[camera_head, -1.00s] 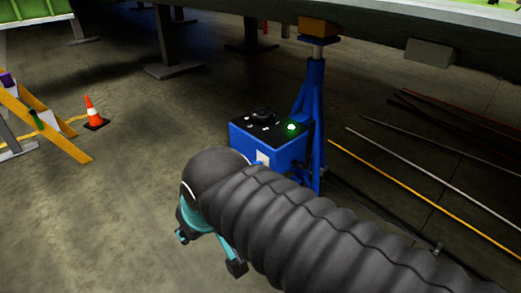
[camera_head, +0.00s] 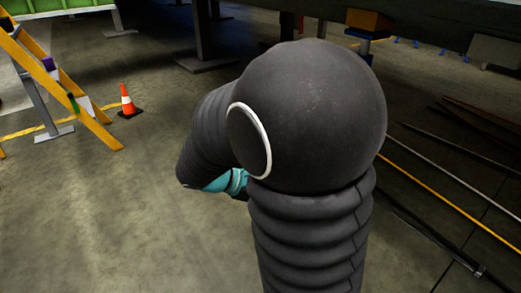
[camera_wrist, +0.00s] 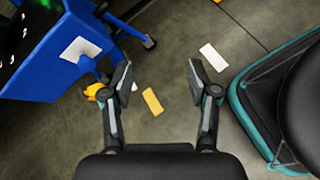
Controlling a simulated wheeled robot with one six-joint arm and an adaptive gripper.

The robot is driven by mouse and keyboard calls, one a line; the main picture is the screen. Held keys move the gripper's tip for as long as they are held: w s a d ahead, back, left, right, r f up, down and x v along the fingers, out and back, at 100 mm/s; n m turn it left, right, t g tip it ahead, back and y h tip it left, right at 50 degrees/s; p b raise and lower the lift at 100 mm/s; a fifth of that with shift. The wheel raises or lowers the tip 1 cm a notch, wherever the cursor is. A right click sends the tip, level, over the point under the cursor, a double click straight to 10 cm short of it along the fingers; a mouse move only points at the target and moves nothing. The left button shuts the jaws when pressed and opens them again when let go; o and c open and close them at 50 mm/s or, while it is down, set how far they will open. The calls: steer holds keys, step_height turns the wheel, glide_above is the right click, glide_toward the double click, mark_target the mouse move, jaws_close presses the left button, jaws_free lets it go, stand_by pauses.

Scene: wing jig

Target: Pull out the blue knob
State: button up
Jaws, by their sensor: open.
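The blue control box (camera_wrist: 50,60) fills the upper left of the wrist view, with a white label (camera_wrist: 80,49) on its side face. A small blue protrusion (camera_wrist: 88,66) shows beside the label, near my left finger; it may be the blue knob, but I cannot tell for sure. My gripper (camera_wrist: 159,78) is open and empty, with its fingers wide apart over the floor, to the right of the box. In the head view my arm hides the box and the fingertips.
Yellow (camera_wrist: 152,102) and white (camera_wrist: 213,57) flat pieces lie on the floor. A blue stand leg (camera_wrist: 130,28) reaches out past the box. An orange cone (camera_head: 127,101) and a yellow ladder (camera_head: 62,82) stand left; rods (camera_head: 430,182) lie right.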

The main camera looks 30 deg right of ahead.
steer(key=w+d+f+n+t+h+b, duration=0.1)
steer(key=w+f+n+t+h, duration=0.1)
steer(key=w+f+n+h, duration=0.3)
steer(key=w+d+f+n+t+h+b, duration=0.1)
steer(key=w+f+n+t+h, duration=0.15)
steer(key=w+n, duration=0.4)
steer(key=shift+m+g+y, duration=0.25)
steer(key=shift+m+g, duration=0.1)
steer(key=shift+m, duration=0.2)
steer(key=d, duration=0.4)
steer(key=w+d, duration=0.1)
steer(key=d, duration=0.4)
steer(key=w+d, duration=0.1)
steer(key=d, duration=0.4)
steer(key=shift+w+f+b, duration=0.1)
steer(key=shift+f+b, duration=0.05)
steer(key=shift+b, duration=0.25)
steer(key=shift+c, duration=0.3)
jaws_close()
